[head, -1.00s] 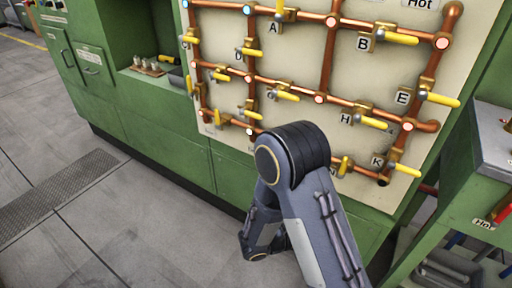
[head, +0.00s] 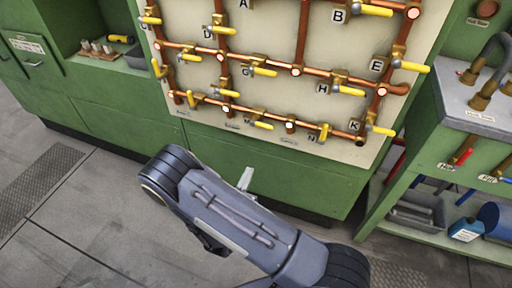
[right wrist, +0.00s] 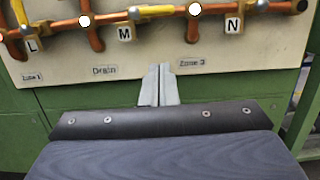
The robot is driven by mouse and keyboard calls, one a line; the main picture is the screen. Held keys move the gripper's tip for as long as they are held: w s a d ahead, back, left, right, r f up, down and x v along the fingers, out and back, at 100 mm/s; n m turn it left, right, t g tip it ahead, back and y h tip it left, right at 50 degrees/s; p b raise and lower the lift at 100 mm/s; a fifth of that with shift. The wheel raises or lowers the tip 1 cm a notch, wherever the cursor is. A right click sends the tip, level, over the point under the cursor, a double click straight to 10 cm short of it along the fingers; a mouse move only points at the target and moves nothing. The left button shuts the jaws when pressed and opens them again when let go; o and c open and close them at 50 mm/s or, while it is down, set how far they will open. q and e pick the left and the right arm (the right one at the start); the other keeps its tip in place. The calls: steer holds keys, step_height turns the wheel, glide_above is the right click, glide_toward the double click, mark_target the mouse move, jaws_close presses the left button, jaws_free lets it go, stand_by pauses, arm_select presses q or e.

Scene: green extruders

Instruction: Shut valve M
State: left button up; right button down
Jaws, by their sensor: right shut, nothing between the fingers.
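Valve M is on the bottom copper pipe of the pale panel (head: 275,32). Its yellow handle (head: 263,125) lies roughly along the pipe. In the right wrist view the handle (right wrist: 155,10) shows at the top, beside the M label (right wrist: 124,33). My right gripper (head: 246,178) is below the panel's lower edge, partly behind my forearm. In the right wrist view its fingers (right wrist: 159,85) are together, empty, pointing up toward the panel between the Drain and Zone 3 labels, apart from valve M. My left gripper is not in view.
Valve N (head: 323,132), to the right of M, has its handle crosswise to the pipe. Valve L's handle (right wrist: 22,12) is also crosswise. A green bench (head: 480,110) with hoses and a lower shelf stands at the right. The floor at left is clear.

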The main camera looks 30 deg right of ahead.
mark_target(257, 124)
steer(key=r+p+x, duration=0.2)
steer(key=r+x, duration=0.1)
steer(key=x, duration=0.9)
steer(key=shift+s+d+r+n+t+p, duration=0.15)
steer(key=shift+r+n+p, duration=0.15)
steer(key=shift+n+p, duration=0.35)
steer(key=shift+s+r+n+t+p, duration=0.15)
steer(key=shift+r+n+p, duration=0.15)
steer(key=shift+n, duration=0.55)
steer(key=r+n+y+p, duration=0.1)
steer(key=n+p, duration=0.2)
steer(key=n, duration=0.1)
steer(key=r+n+y+p, duration=0.1)
steer(key=r+n+p, duration=0.1)
steer(key=n+p, duration=0.1)
steer(key=r+n+t+y+p, duration=0.1)
steer(key=n+p, duration=0.1)
steer(key=n, duration=0.2)
steer(key=shift+w+a+r+n+p, duration=0.15)
steer(key=shift+w+a+n+p, duration=0.1)
steer(key=shift+w+n+p, duration=0.15)
steer(key=n, duration=0.1)
steer(key=n+p, duration=0.1)
steer(key=r+n+p, duration=0.1)
steer(key=n, duration=0.1)
steer(key=shift+w+a+y, duration=0.35)
steer(key=shift+w+y, duration=0.05)
steer(key=shift+f, duration=0.15)
steer(key=shift+s, duration=0.1)
